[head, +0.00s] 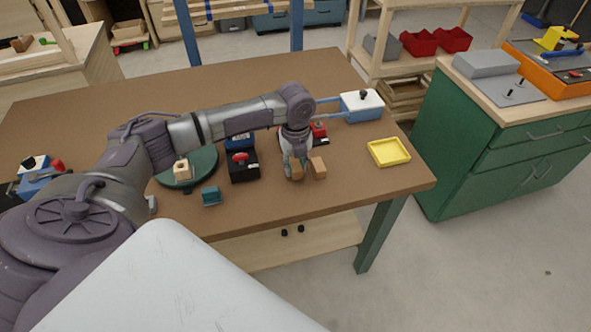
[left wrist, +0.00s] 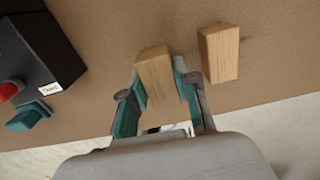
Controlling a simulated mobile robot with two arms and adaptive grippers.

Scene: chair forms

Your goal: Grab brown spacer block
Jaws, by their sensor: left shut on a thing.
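Two brown wooden blocks are on the brown table near its front edge. My left gripper (head: 297,172) points down over them in the head view. In the left wrist view its teal fingers (left wrist: 160,93) are shut on one brown spacer block (left wrist: 157,72), which also shows in the head view (head: 297,170). I cannot tell whether that block touches the table. The second brown block (left wrist: 219,53) stands just to the right, apart from the fingers, and shows in the head view (head: 318,167). My right gripper is not in view.
A black box with a red button (head: 242,166) and a teal piece (head: 211,196) are left of the gripper. A green round plate (head: 200,163) carries a light wooden block (head: 182,170). A yellow tray (head: 389,152) lies to the right, with bare table (head: 350,178) between.

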